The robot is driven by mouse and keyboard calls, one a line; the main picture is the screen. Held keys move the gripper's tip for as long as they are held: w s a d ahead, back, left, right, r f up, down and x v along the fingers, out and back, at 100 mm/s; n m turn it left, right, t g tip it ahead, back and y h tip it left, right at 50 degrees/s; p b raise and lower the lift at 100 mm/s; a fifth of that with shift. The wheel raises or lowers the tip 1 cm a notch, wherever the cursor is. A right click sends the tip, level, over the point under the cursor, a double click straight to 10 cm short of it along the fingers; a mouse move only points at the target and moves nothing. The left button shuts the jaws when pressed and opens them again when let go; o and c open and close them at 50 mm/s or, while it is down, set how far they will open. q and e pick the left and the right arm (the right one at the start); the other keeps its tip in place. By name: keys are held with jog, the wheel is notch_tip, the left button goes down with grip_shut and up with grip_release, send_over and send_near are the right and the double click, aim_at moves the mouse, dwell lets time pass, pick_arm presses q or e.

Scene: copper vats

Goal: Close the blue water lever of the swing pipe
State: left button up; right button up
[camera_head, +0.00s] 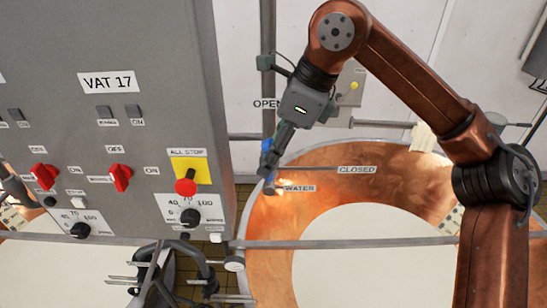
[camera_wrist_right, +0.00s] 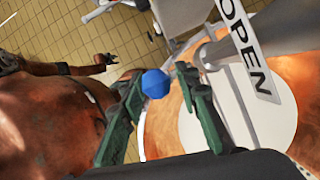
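The blue lever knob (camera_wrist_right: 155,84) shows in the right wrist view between the fingers of my right gripper (camera_wrist_right: 158,75), closer to the left finger. The fingers are apart, and I cannot tell whether the left one touches the knob. In the head view the right gripper (camera_head: 268,164) points down beside the panel, and a bit of the blue lever (camera_head: 268,148) shows behind it. The WATER label (camera_head: 299,188) and CLOSED label (camera_head: 356,170) are close by; the OPEN label (camera_wrist_right: 249,50) is clear in the wrist view. A dark shape at the head view's left edge seems to be my left gripper (camera_head: 14,188).
The grey VAT 17 control panel (camera_head: 150,50) stands just left of the right gripper, with red switches and a red stop button (camera_head: 186,184). A copper vat (camera_head: 400,165) lies below. A grey rail (camera_head: 380,242) crosses in front.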

jog(key=shift+x, duration=0.75)
jog(key=shift+c, duration=0.3)
jog(key=shift+d, duration=0.1)
grip_shut()
